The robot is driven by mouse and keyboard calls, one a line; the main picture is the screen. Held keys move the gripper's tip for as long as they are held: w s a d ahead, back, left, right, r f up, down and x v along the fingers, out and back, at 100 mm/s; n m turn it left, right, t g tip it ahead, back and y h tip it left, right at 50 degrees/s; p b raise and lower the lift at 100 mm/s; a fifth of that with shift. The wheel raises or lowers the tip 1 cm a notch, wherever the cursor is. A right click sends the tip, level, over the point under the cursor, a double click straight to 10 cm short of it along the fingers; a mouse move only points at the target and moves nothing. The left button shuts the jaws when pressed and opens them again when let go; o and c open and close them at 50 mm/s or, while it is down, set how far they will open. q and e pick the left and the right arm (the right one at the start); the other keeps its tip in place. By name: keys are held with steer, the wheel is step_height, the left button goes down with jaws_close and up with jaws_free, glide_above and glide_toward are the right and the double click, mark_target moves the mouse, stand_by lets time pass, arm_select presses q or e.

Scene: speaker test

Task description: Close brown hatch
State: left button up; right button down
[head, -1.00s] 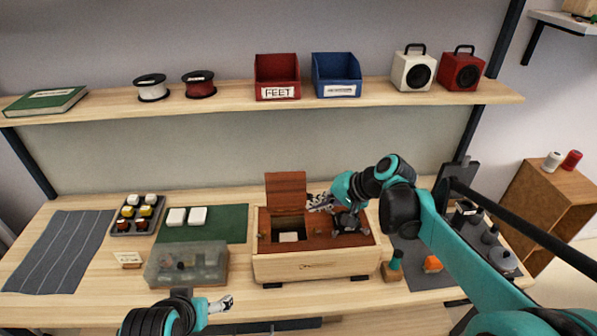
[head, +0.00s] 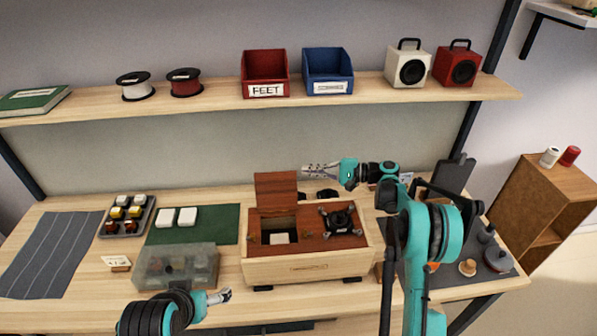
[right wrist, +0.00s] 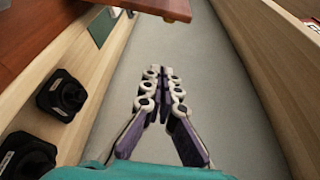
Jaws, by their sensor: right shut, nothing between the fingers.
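The brown hatch (head: 276,194) stands upright at the back left of the wooden box (head: 308,269). The opening in front of it (head: 278,226) is uncovered, with a pale block inside. My right gripper (head: 306,171) is shut and empty, above and behind the box, to the right of the hatch's top, apart from it. In the right wrist view my right gripper (right wrist: 163,85) points along the grey wall, and a reddish-brown wooden panel, likely the hatch (right wrist: 150,7), shows at the top. My left gripper (head: 224,296) is low in front of the clear container; its jaw state is unclear.
A black round part (head: 341,220) sits on the box's right top. Dark parts (head: 327,193) lie behind the box. A clear container (head: 178,266) stands to its left. The shelf (head: 210,107) with bins and speakers runs above.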

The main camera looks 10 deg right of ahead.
mark_target(284, 174)
steer(key=a+b, duration=0.2)
steer(key=a, duration=0.6)
steer(key=shift+a+b, duration=0.3)
steer(key=shift+b, duration=0.05)
steer(key=shift+s+r, duration=0.15)
steer(key=shift+s, duration=0.3)
steer(key=shift+r, duration=0.1)
steer(key=shift+s+r+n, duration=0.55)
steer(key=shift+s+n, duration=0.25)
steer(key=shift+s, duration=0.05)
steer(key=s+n+y+b, duration=0.2)
steer(key=s+n+b, duration=0.2)
steer(key=s+n, duration=0.3)
steer(key=shift+s+r+t+y, duration=0.3)
steer(key=shift+s+t+y, duration=0.1)
steer(key=shift+s, duration=1.9)
